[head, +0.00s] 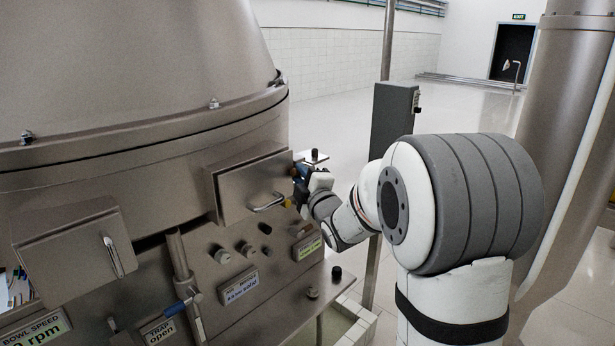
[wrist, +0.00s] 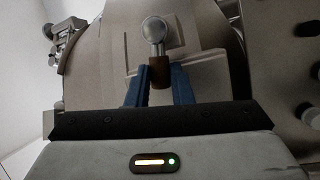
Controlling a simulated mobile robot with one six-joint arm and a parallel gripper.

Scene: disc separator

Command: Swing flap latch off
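The flap box (head: 235,190), a grey metal housing with a bar handle (head: 268,203), is on the side of the separator. My gripper (head: 300,178) is at its right edge, mostly hidden by my own wrist. A small dark knob (head: 315,154) on a light plate shows just above my gripper. In the wrist view, a latch-like piece has a round metal head (wrist: 155,30) and a brown block (wrist: 159,73). The blue fingertips of my gripper (wrist: 160,86) stand on both sides of the brown block. Whether they press on it cannot be told.
The separator panel (head: 222,240) below carries several knobs and labels. A blue-handled lever (head: 180,305) stands on a pipe at lower left. Another flap box (head: 75,255) is at left. A grey box on a post (head: 392,118) stands behind my arm. Open floor lies beyond.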

